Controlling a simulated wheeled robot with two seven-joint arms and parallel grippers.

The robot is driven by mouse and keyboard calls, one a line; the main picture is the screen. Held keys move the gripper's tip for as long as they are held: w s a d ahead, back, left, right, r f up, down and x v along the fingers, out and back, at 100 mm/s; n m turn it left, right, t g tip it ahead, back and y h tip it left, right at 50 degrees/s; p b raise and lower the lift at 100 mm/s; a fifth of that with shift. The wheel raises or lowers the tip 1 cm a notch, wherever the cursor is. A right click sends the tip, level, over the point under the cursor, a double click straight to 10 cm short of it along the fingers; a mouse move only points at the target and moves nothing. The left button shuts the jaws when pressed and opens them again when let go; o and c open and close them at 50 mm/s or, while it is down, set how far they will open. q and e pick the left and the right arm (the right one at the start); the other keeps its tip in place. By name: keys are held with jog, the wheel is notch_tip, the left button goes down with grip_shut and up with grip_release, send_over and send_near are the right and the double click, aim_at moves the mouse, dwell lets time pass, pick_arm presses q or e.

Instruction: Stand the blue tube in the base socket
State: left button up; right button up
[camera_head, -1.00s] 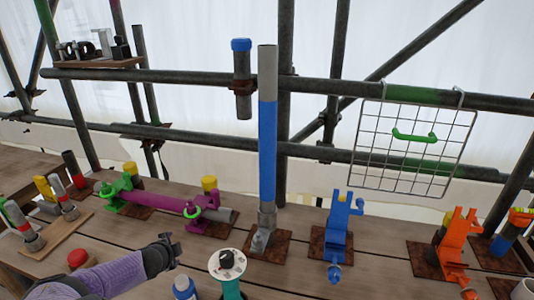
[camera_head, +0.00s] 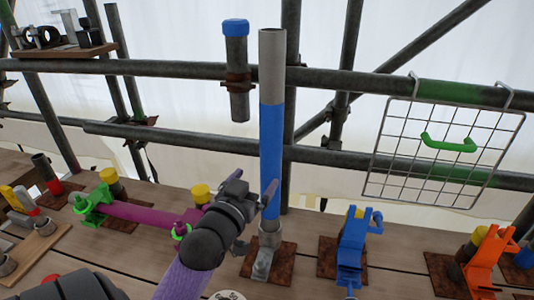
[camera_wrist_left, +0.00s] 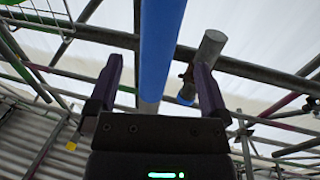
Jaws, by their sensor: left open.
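The blue tube (camera_head: 270,160), with a grey upper end, stands upright in the grey base socket (camera_head: 263,256) on a rusty plate. My left gripper (camera_head: 257,200) is open beside the tube's lower part, its fingers pointing toward it. In the left wrist view the tube (camera_wrist_left: 159,45) shows between the two open fingers (camera_wrist_left: 158,70), with no clear contact. The gripper hides a little of the tube's left edge and the area left of it. My right gripper is not in view.
A short blue-capped tube (camera_head: 236,75) is clamped on the rail to the left. A blue clamp (camera_head: 352,250) and an orange clamp (camera_head: 488,262) stand right of the socket. A magenta bar (camera_head: 140,213) lies left.

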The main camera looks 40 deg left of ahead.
aim_at(266, 165)
pick_arm(q)
jog(key=x, duration=0.8)
jog(key=shift+w+f, duration=0.1)
jog(key=shift+w, duration=0.25)
grip_shut()
